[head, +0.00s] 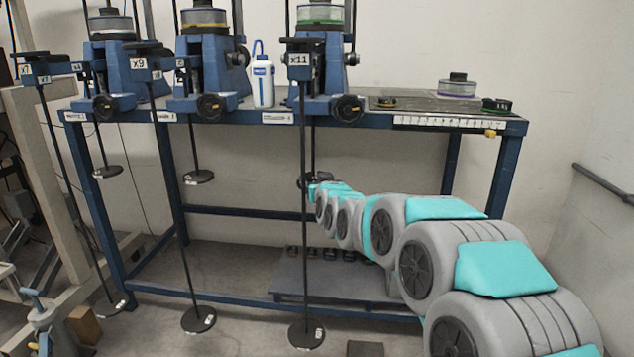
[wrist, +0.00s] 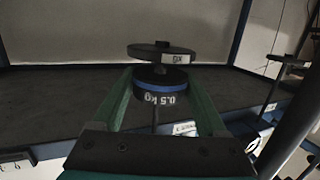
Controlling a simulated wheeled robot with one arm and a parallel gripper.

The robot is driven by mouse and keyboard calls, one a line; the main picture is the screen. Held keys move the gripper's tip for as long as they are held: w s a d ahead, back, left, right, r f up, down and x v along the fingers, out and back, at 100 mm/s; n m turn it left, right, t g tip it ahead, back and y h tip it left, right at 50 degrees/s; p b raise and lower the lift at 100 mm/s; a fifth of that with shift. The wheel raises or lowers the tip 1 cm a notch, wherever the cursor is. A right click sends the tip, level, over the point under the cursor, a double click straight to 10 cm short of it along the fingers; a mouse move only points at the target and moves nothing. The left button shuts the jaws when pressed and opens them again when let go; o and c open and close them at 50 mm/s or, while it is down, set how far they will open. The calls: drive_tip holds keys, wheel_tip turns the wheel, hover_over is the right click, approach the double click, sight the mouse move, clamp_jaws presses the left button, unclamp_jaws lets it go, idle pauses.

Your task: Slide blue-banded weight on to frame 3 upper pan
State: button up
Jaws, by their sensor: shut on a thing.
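The blue-banded weight (wrist: 160,85), a dark disc marked 0.5 kg, is between the green fingers of my gripper (wrist: 162,92) in the wrist view. My gripper is shut on it. A dark round plate with a white tag (wrist: 162,53) appears just above the weight in that picture, seemingly apart from it; it looks like the pan. A thin rod shows below the weight. In the head view my gripper (head: 314,184) is at the hanging rod of frame 3 (head: 322,80), the one marked x11. The upper pan there is mostly hidden by my gripper and the rod, and so is the weight.
Frames 1 and 2 (head: 208,70) stand left on the blue bench (head: 400,124), with rods and pans hanging below. A white bottle (head: 262,80) stands beside frame 3. Frame 3's lower pan (head: 306,335) hangs near the floor. A low platform (head: 335,278) is under the bench.

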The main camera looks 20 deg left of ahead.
sight(313, 173)
drive_tip(key=shift+r+x, duration=0.15)
drive_tip(key=shift+x, duration=0.85)
drive_tip(key=shift+r+x, duration=0.15)
drive_tip(key=shift+x, duration=0.9)
idle(0.8)
drive_tip(key=shift+f, duration=0.4)
idle(0.6)
drive_tip(key=o, duration=1.6)
drive_tip(key=shift+c, duration=0.2)
drive_tip(key=shift+d+b, duration=0.1)
drive_tip(key=shift+b, duration=0.2)
